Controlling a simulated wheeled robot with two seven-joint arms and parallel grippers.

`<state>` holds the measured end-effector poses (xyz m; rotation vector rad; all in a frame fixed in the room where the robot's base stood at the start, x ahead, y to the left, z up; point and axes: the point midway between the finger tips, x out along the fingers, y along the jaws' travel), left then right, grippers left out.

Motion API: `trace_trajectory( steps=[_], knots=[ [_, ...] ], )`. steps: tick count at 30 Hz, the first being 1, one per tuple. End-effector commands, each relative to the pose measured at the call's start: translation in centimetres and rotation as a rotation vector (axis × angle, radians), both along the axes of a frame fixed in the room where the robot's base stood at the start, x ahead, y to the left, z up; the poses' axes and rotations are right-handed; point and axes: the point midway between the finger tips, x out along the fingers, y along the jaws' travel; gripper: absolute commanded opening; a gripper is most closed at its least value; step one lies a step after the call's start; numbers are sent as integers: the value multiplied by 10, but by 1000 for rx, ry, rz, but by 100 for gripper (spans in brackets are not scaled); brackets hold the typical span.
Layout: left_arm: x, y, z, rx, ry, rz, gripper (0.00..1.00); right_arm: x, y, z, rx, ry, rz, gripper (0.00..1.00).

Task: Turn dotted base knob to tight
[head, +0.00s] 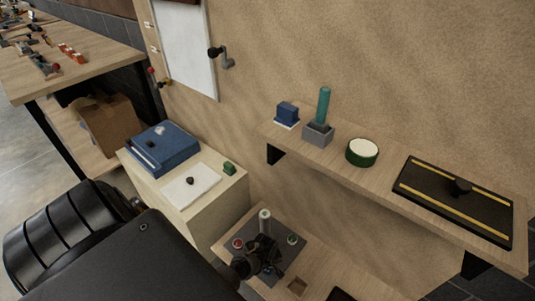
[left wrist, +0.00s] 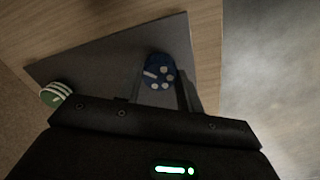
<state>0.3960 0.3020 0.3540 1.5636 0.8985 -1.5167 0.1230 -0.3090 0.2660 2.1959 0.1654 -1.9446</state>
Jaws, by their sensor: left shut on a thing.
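The dotted base knob (left wrist: 160,68) is a blue disc with several pale dots and a white bar in the left wrist view. It sits on a dark grey base plate (left wrist: 95,70). My left gripper (left wrist: 160,86) is shut on this knob, with one finger on each side. In the head view my left gripper (head: 266,268) is low over the grey base plate (head: 279,228) and hides the dotted knob. A green striped knob (left wrist: 55,95) is apart from the fingers at the plate's edge. No tight mark is readable. My right gripper is out of view.
A grey post (head: 264,220) stands on the plate beside my gripper, with a red knob (head: 238,243) to its left. A shelf (head: 400,208) above holds several items. A cream cabinet (head: 213,207) with a blue case (head: 165,148) stands left.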

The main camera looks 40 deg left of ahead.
Motion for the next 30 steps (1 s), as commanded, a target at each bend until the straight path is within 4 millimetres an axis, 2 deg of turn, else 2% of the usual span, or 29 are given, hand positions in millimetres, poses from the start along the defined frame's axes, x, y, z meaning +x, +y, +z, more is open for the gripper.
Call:
trace_trajectory(
  steps=[3, 10, 30],
  knots=[
    [-1, 1, 2, 1, 2, -112, 14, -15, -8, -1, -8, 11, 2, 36],
    [0, 1, 1, 1, 2, -330, 14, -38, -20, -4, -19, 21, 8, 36],
    [0, 2, 0, 0, 2, -967, 14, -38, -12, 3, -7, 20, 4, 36]
  ],
)
